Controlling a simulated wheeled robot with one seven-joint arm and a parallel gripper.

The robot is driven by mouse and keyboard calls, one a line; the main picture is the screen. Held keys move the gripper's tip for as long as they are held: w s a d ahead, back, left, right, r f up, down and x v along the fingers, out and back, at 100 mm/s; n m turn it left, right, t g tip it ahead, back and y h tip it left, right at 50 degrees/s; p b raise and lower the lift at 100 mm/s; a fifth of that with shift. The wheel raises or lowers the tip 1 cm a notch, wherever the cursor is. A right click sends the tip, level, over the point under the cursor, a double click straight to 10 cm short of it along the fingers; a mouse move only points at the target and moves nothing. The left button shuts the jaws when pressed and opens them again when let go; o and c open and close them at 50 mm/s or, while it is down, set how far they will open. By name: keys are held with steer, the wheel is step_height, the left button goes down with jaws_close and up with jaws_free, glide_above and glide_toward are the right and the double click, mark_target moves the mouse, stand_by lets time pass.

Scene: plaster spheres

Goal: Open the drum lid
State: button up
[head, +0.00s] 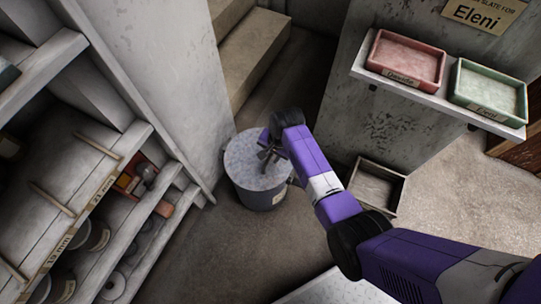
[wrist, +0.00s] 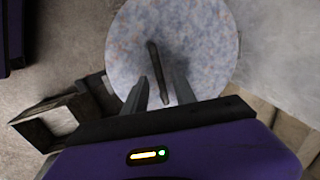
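The drum (head: 262,197) is a grey cylinder on the floor beside the pale wall. Its round, mottled grey lid (head: 240,155) lies flat on top and looks closed; it also fills the upper middle of the wrist view (wrist: 205,40). A thin dark bar handle (wrist: 156,66) stands on the lid. My gripper (wrist: 158,76) is over the lid with its fingers apart, one on each side of the handle's near part. A gap shows between the handle and each finger. In the head view my gripper (head: 270,151) partly covers the lid and hides the handle's detail.
Shelves (head: 95,190) with tins and tools stand at the left. A pale wall (head: 180,75) rises behind the drum, with steps (head: 250,60) beyond. An open box (head: 376,187) sits on the floor to the right, below a ledge holding a red tray (head: 407,58) and green tray (head: 490,92).

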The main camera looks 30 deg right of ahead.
steer(key=shift+f, duration=0.1)
jaws_close()
stand_by(1.4)
